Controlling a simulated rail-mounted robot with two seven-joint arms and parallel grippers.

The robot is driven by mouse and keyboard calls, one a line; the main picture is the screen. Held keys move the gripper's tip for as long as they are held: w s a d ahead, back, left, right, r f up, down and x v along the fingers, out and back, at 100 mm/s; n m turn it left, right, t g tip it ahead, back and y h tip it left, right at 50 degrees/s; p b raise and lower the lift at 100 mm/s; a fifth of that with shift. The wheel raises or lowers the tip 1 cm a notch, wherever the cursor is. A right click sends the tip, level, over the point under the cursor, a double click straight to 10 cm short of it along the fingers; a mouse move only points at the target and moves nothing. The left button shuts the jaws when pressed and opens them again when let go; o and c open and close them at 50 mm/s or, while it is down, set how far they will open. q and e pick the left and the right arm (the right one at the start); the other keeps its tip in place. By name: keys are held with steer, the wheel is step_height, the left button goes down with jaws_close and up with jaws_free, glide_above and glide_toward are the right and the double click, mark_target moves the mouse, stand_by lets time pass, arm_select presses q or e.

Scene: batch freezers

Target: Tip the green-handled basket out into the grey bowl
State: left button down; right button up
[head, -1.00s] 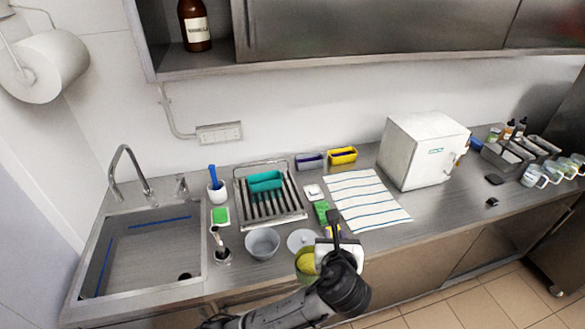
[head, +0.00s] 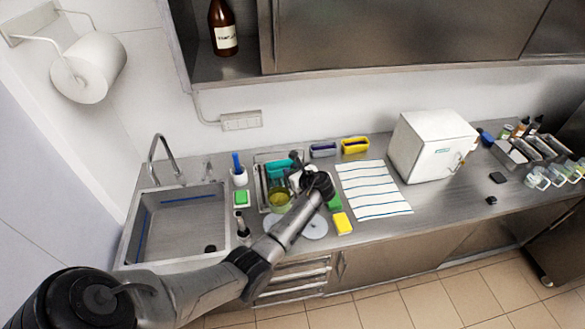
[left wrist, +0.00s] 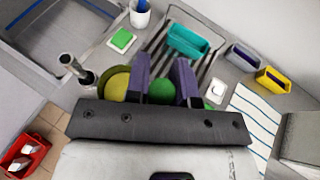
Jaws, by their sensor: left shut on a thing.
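The green-handled basket (head: 279,199) is a small round olive-green vessel with yellow inside. My left gripper (head: 293,181) is shut on its handle and holds it up in front of the drying rack. In the left wrist view the green handle (left wrist: 160,91) shows between the two dark fingers, with the yellow-green basket side (left wrist: 117,84) to their left. I cannot tell how far the basket is tilted. The grey bowl is not clearly visible now; my left arm covers the counter in front of the rack. My right gripper is not in view.
A drying rack (head: 264,204) holds a teal bin (left wrist: 188,43). A white lid (head: 315,230), a yellow sponge (head: 342,223) and a striped towel (head: 374,189) lie to the right. The sink (head: 178,222) is at left.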

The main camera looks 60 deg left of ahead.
arm_select(q)
steer(key=s+f+n+t+y+b, duration=0.1)
steer(key=s+f+n+t+b, duration=0.1)
steer(key=s+n+t+b, duration=0.25)
steer(key=s+f+n+t+y+b, duration=0.1)
steer(key=s+f+n+b, duration=0.3)
steer(key=s, duration=0.4)
steer(key=s+f+n+y+b, duration=0.1)
steer(key=f+b, duration=0.3)
steer(key=b, duration=0.5)
steer(key=s+f+n+y+b, duration=0.1)
steer(key=s+f+n+b, duration=0.2)
steer(key=b, duration=0.7)
steer(key=s+f+n+t+b, duration=0.1)
steer(key=s+f+n+b, duration=0.2)
steer(key=b, duration=0.7)
step_height(320, 180, down, 2)
steer(key=shift+d+f+n+y, duration=0.1)
steer(key=shift+d+n+y, duration=0.35)
steer(key=shift+n, duration=0.1)
stand_by(2.3)
